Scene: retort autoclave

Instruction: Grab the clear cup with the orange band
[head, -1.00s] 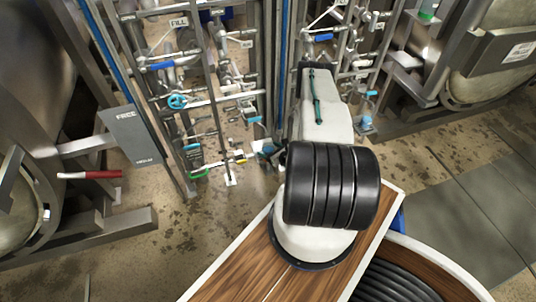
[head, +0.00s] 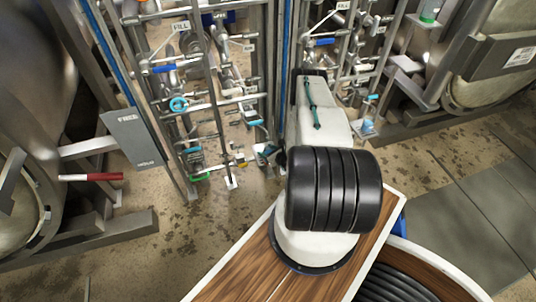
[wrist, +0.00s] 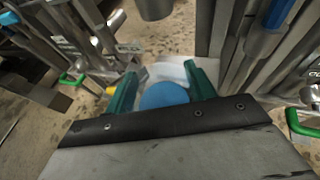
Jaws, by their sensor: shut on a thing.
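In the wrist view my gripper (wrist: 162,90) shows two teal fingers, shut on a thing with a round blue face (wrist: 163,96). A pale, whitish area shows just beyond this blue face; I cannot tell if it belongs to the held thing. No orange band shows on it from here. In the head view a clear cup with blue in it (head: 367,126) stands low at the right pipe rack. Another clear cup with green at its foot (head: 430,12) is at the top right. My gripper cannot be made out clearly in the head view.
Pipe racks with valves (head: 205,100) stand close ahead. Large steel vessels are at left (head: 40,90) and right (head: 490,75). A grey panel (head: 133,138) and a red-and-white handle (head: 92,177) are at left. Stained floor (head: 200,235) is open in front.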

